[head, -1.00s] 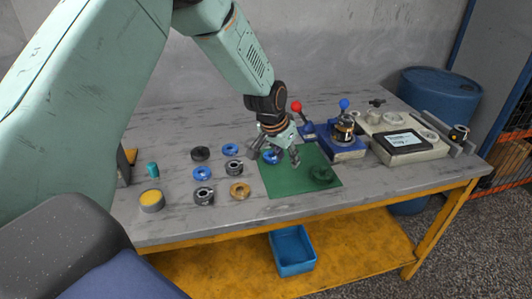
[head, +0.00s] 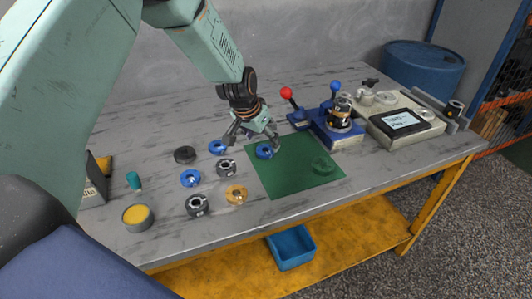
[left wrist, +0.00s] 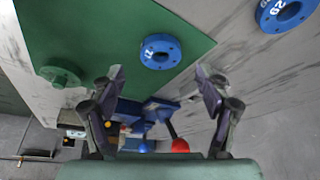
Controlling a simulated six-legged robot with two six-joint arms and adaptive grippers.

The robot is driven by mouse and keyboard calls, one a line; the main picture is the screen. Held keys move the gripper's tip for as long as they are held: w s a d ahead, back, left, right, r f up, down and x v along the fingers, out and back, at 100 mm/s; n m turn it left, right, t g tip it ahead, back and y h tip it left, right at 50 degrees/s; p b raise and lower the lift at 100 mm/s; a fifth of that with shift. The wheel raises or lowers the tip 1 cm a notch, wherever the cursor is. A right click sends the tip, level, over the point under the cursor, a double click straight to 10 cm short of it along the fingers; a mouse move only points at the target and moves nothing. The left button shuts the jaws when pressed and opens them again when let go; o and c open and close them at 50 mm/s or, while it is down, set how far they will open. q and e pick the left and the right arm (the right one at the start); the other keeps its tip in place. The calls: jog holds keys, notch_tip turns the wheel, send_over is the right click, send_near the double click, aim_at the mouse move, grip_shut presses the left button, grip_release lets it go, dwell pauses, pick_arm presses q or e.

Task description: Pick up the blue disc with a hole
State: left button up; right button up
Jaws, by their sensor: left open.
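Three blue discs with holes show in the head view. One blue disc (head: 264,152) lies on the left back part of the green mat (head: 290,182). The other two, a back one (head: 218,147) and a front one (head: 190,178), lie on the bare table to the left. My left gripper (head: 253,143) is open and empty, above the table at the mat's left back edge, close to the disc on the mat. In the left wrist view that disc (left wrist: 160,51) appears just beyond and between the spread fingertips (left wrist: 160,73), apart from them. My right gripper is not in view.
Black, grey and brass-coloured rings stand left of the mat, with a yellow-topped tin (head: 137,217). A green disc (head: 324,165) lies on the mat. A blue fixture with levers (head: 338,132) and a grey instrument panel (head: 405,122) stand to the right.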

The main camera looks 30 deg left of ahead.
aim_at(265, 146)
pick_arm(q)
jog(key=x, duration=0.2)
jog(key=b+x, duration=0.1)
jog(key=shift+a+f, duration=0.35)
jog(key=shift+f, duration=0.05)
jog(key=shift+w+d+f, duration=0.1)
jog(key=shift+w+d, duration=0.1)
jog(key=shift+d, duration=0.3)
jog(key=shift+s+a+r, duration=0.25)
jog(key=shift+s+a, duration=0.05)
jog(key=shift+c, duration=2.1)
jog(key=shift+w+d+f, duration=0.15)
jog(key=shift+w+d, duration=0.1)
jog(key=c, duration=0.4)
jog(key=shift+s+a, duration=0.15)
jog(key=shift+a, duration=0.1)
jog(key=c, duration=0.5)
jog(key=shift+c, duration=0.6)
jog(key=shift+d, duration=0.15)
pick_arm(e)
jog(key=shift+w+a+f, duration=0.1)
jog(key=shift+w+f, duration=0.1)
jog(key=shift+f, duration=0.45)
pick_arm(q)
notch_tip(265, 146, up, 10)
jog(key=p, duration=0.2)
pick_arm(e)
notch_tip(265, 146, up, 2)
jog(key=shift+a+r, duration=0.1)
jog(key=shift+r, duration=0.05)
